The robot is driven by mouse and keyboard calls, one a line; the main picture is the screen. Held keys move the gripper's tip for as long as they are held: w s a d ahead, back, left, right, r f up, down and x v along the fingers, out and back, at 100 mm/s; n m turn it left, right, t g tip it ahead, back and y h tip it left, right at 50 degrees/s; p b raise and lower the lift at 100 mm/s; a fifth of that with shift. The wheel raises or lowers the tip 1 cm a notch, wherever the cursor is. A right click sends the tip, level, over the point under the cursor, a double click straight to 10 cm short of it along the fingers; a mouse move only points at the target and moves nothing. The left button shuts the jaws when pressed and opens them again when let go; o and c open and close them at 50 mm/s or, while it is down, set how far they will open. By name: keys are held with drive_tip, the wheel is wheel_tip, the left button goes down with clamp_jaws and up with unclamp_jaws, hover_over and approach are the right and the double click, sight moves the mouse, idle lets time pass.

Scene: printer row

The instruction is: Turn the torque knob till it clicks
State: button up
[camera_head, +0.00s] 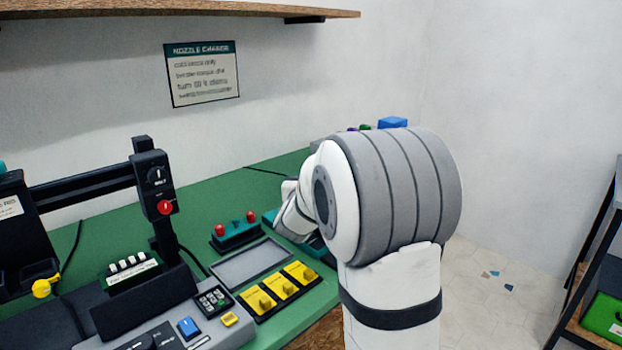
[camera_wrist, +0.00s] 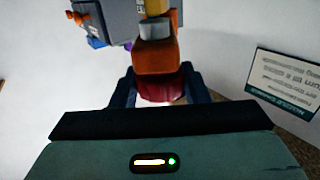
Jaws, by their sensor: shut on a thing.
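In the wrist view my gripper (camera_wrist: 159,78) has its dark blue fingers closed in on both sides of a red and orange knob-like piece (camera_wrist: 157,58). A grey collar and a yellow part join it to a grey unit (camera_wrist: 108,20) behind. No scale or mark on the knob can be read. In the head view my arm's wrist hides the fingers and the held knob. The wall sign (camera_head: 202,74) is headed "NOZZLE CHANGE"; its smaller text is blurred, and it appears upside down in the wrist view (camera_wrist: 283,82).
A teal stand with two red tops (camera_head: 236,232), a grey tray (camera_head: 251,264) and a row of yellow switches (camera_head: 279,290) sit on the green bench left of my arm. A black post (camera_head: 155,185) rises farther left. A shelf (camera_head: 180,10) overhangs the bench.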

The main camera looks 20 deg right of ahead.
drive_tip(key=m+g+h+p, duration=0.1)
drive_tip(key=h+p, duration=0.1)
drive_tip(key=m+g+h+p, duration=0.2)
drive_tip(key=shift+w+r, duration=0.1)
drive_tip(key=shift+r, duration=0.25)
drive_tip(key=m+g+h+p, duration=0.1)
drive_tip(key=m+g+p, duration=0.1)
drive_tip(key=m+g+h+p, duration=0.2)
drive_tip(key=g, duration=0.1)
drive_tip(key=shift+d+f, duration=0.1)
drive_tip(key=shift+f, duration=0.05)
drive_tip(key=shift+f+m+g, duration=0.1)
drive_tip(key=shift+m+g, duration=0.2)
drive_tip(key=shift+g, duration=0.2)
drive_tip(key=o, duration=0.8)
drive_tip(key=shift+d, duration=0.15)
drive_tip(key=shift+o, duration=0.7)
drive_tip(key=shift+f, duration=0.1)
drive_tip(key=shift+a, duration=0.2)
drive_tip(key=shift+a, duration=0.3)
drive_tip(key=v, duration=0.7)
